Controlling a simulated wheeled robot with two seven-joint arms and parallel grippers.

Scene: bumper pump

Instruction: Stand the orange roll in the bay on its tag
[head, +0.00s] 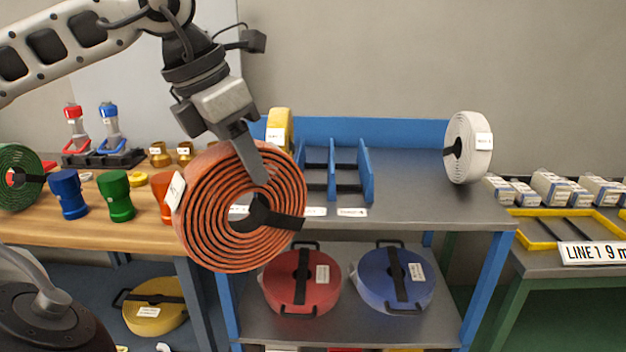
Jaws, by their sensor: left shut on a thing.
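The orange roll (208,225) is a large coiled hose with a black strap and a white label. It hangs upright in front of the blue-framed shelf, its coil face toward me. My left gripper (254,165) is shut on the roll's upper part, one finger showing across the coil face. The bays (344,190) are slots between blue dividers on the grey shelf top. White tags (352,212) lie along the shelf's front edge; the roll partly hides those at the left. A yellow roll (280,125) stands behind the orange roll, partly hidden. My right gripper is not in view.
A white roll (467,147) stands at the shelf top's right, with bare grey surface left of it. Red (287,270) and blue (376,272) rolls lie on the lower shelf. A wooden bench (100,228) with colored cups is at left. A yellow-framed tray (538,242) is at right.

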